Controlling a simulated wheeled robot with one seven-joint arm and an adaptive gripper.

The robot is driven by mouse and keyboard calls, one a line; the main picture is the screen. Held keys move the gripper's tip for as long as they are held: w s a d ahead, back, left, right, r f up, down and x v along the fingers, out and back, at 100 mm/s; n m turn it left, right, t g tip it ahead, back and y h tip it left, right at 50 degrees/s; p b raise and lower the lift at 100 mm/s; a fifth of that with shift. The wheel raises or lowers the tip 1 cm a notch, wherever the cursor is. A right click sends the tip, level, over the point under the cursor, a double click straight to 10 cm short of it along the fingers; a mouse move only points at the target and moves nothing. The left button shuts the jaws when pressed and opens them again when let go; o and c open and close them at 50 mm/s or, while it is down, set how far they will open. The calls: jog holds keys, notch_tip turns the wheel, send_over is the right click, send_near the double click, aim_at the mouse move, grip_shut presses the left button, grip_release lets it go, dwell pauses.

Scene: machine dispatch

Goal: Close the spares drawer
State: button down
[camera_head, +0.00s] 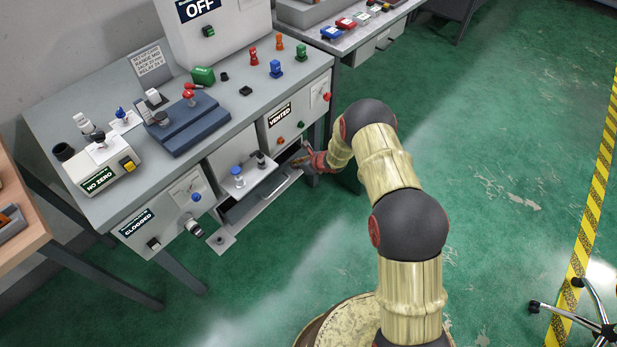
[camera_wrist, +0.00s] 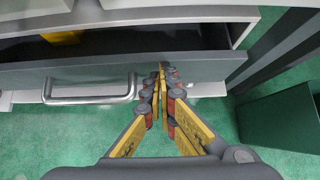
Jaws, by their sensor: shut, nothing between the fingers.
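The spares drawer (camera_head: 268,203) stands pulled out under the bench, below the middle panel. In the wrist view its grey front (camera_wrist: 60,76) spans the picture, with a metal bar handle (camera_wrist: 92,101) at left. The drawer's dark inside shows behind the front, with a yellow item (camera_wrist: 62,37) in it. My gripper (camera_head: 303,161) is at the drawer's right end. In the wrist view my gripper (camera_wrist: 164,72) is shut and empty, its tips over the drawer front, right of the handle. Whether they touch it I cannot tell.
The grey bench (camera_head: 120,185) carries a NO ZERO box (camera_head: 100,172), a blue fixture (camera_head: 187,125) and several small knobs. CLOGGED and VENTED panels flank the drawer. A dark green box (camera_wrist: 282,122) is at right in the wrist view. Open green floor (camera_head: 490,150) lies to the right.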

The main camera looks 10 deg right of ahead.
aim_at(288, 161)
jog(key=w+a, duration=0.2)
jog(key=w, duration=0.1)
jog(key=shift+w+a+b, duration=0.1)
jog(key=shift+a+b, duration=0.1)
jog(key=shift+b, duration=0.1)
jog(key=shift+w+a, duration=0.35)
jog(key=shift+w, duration=0.2)
jog(key=shift+r, duration=0.1)
jog(key=shift+d, duration=0.1)
